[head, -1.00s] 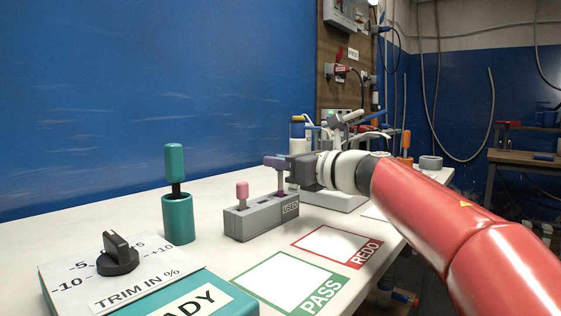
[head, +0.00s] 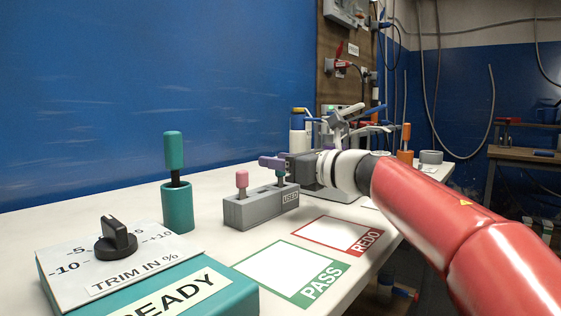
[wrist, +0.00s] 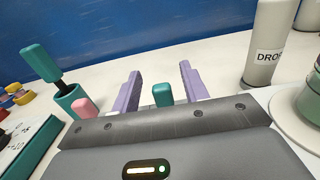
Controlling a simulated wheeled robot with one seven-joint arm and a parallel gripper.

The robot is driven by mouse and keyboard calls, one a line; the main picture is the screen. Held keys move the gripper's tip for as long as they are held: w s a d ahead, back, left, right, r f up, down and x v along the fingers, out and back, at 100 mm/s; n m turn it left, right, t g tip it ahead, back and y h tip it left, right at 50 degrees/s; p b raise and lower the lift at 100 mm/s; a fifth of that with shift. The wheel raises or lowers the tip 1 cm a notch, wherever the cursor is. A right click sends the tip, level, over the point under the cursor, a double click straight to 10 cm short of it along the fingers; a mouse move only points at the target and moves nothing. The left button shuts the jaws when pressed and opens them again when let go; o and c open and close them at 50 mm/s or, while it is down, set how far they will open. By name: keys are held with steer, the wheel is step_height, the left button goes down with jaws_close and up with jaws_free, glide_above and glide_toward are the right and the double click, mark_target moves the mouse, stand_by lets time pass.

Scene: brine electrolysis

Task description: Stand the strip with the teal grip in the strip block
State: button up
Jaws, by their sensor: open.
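The strip with the teal grip (head: 280,176) stands in the grey strip block (head: 262,210), at its right end by the USED label. It looks upright; its lower part is hidden in the block. My gripper (head: 272,162) is just above the block, its purple fingers level with or slightly above the teal grip. In the wrist view, the teal grip (wrist: 163,94) is between the two spread fingers, with gaps on both sides. My gripper is open and holds nothing.
A pink-grip strip (head: 241,180) stands at the block's left end. A teal cup (head: 177,207) holds a teal-handled tool (head: 174,152). The PASS mat (head: 292,272) and REDO mat (head: 340,234) lie in front, empty. A white bottle (wrist: 265,45) stands to the right in the wrist view.

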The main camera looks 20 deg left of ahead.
steer(key=b+v, duration=0.1)
steer(key=v, duration=0.6)
steer(key=shift+s+d, duration=0.15)
steer(key=shift+d, duration=0.2)
